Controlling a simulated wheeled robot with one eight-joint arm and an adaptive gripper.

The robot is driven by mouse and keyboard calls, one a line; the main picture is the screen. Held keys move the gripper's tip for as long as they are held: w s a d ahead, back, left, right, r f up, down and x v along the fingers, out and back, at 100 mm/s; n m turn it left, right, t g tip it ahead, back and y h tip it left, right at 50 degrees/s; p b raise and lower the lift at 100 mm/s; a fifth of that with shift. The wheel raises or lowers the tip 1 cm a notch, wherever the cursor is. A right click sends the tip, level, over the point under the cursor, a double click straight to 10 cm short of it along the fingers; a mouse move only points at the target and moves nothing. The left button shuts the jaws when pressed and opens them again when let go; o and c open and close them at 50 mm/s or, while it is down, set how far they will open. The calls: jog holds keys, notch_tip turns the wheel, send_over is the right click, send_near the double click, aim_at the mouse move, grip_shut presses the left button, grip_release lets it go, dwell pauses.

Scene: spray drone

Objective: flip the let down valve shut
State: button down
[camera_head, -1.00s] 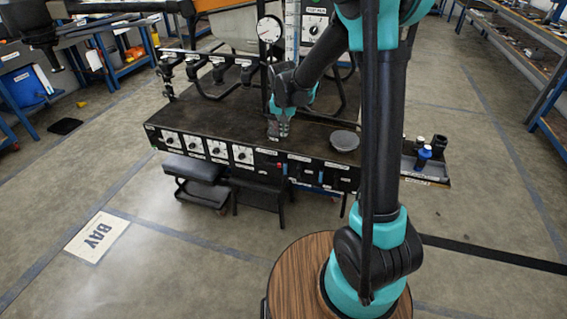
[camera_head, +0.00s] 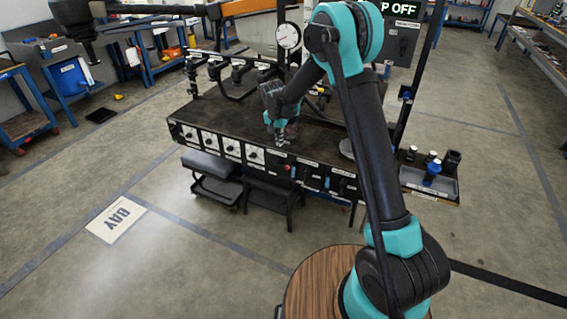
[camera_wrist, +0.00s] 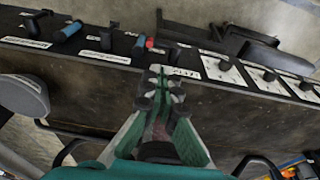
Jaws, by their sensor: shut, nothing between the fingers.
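The front panel of the black bench carries small lever valves. A blue-handled lever (camera_head: 327,182) shows right of a red-tipped part; the wrist view shows one blue lever (camera_wrist: 72,29) and another blue handle (camera_wrist: 138,44) beside a red tip. A dark lever (camera_wrist: 37,20) sits at the far left there. The labels are too small to read, so I cannot tell which is the let down valve. My gripper (camera_head: 281,140) is shut and empty above the bench top, near its front edge; its fingertips (camera_wrist: 160,88) also show in the wrist view, apart from the levers.
Several dials (camera_head: 231,147) line the left of the panel. A round grey disc (camera_wrist: 22,97) lies on the bench top. A gauge (camera_head: 288,36) stands behind my gripper.

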jog(key=w+f, duration=0.1)
jog(key=f, duration=0.8)
jog(key=w+d+f, duration=0.1)
jog(key=f, duration=0.3)
jog(key=shift+w+f, duration=0.3)
jog(key=shift+f, duration=0.05)
